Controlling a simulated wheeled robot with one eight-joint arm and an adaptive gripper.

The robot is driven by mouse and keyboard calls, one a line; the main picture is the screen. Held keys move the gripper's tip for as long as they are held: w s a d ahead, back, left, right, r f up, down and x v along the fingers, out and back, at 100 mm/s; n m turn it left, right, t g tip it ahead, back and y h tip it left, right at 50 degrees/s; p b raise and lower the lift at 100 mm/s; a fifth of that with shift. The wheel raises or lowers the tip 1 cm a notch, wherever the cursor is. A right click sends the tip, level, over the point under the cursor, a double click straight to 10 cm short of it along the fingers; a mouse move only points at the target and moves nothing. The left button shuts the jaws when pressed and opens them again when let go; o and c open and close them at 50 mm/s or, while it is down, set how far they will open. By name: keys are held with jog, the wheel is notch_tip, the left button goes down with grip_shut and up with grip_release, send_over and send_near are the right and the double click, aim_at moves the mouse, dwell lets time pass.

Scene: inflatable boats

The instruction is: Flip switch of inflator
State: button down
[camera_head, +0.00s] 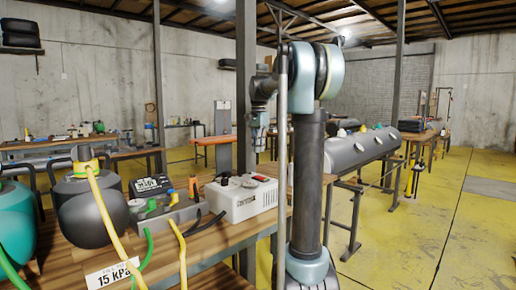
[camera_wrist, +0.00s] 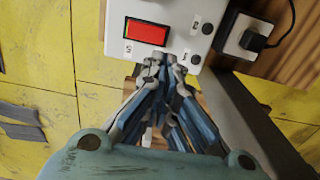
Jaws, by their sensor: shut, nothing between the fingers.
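The inflator is a white box (camera_head: 245,206) on the wooden workbench in the head view. In the wrist view its white face (camera_wrist: 178,48) fills the top middle, with a red rocker switch (camera_wrist: 147,32) and dark round spots to its right. My gripper (camera_wrist: 160,62) is shut and empty in the wrist view. Its fingertips show just below and slightly right of the red switch, over the lower part of the white face; I cannot tell whether they touch it. In the head view my gripper (camera_head: 259,142) hangs above the box, pointing down.
The workbench (camera_head: 215,264) also holds a dark tank (camera_head: 82,213) with a yellow hose, a green tank (camera_head: 15,225) and a grey gauge unit (camera_head: 160,207). A black plug (camera_wrist: 250,40) sits right of the box in the wrist view. Yellow floor (camera_head: 430,220) lies open at right.

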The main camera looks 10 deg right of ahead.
notch_tip(320, 180, down, 10)
jog(key=shift+f, duration=0.2)
jog(key=shift+f, duration=0.1)
dwell(0.4)
jog(key=shift+w+f, duration=0.1)
jog(key=shift+f, duration=0.15)
jog(key=shift+r, duration=0.25)
jog(key=shift+r, duration=0.6)
jog(key=shift+r, duration=0.25)
notch_tip(320, 180, up, 13)
jog(key=w+a, duration=0.1)
jog(key=w, duration=0.1)
jog(key=shift+a+r, duration=0.15)
jog(key=shift+a, duration=0.05)
